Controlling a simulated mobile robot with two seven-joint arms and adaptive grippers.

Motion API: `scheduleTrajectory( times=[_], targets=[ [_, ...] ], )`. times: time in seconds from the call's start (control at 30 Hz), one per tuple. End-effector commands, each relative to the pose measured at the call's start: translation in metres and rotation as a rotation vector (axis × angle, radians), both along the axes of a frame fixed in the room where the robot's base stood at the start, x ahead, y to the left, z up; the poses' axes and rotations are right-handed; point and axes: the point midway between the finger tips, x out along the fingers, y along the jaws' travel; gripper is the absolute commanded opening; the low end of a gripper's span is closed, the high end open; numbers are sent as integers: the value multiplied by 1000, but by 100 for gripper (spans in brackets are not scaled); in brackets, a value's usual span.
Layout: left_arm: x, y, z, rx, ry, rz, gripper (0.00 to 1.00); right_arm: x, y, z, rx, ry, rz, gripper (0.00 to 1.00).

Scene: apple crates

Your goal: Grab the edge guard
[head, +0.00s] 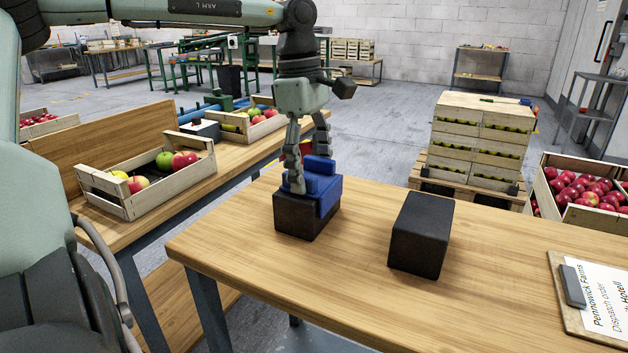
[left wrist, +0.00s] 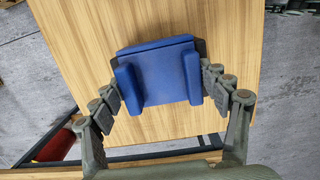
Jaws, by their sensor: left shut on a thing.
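The blue edge guard (head: 325,186) sits on top of a black block (head: 300,218) near the left end of the wooden table. My left gripper (head: 308,168) comes down from above with its fingers on both sides of the guard, shut on it. In the left wrist view the guard (left wrist: 160,76) lies between the fingers (left wrist: 158,82), with two raised blue ends facing the camera. I cannot tell whether the guard still touches the block. My right gripper is not in view.
A second black block (head: 420,236) stands bare to the right. A clipboard (head: 561,310) lies at the table's right end. An apple crate (head: 128,207) stands on the left bench. Stacked crates (head: 481,135) stand beyond the table. The table front is clear.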

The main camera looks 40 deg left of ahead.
Motion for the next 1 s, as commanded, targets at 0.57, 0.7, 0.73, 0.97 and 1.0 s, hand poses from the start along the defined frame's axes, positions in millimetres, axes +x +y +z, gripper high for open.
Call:
scheduleTrajectory(
  times=[0.57,0.7,0.73,0.97,1.0],
  targets=[
    [1,0,19,2,-3,0,45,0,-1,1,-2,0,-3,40],
    [1,0,43,2,-5,0,45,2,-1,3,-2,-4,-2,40],
    [2,-6,46,5,-2,-4,45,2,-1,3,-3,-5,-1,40],
    [18,-59,77,6,0,-4,45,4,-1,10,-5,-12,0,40],
    [20,-67,82,5,1,-3,45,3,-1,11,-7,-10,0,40]
  ],
)
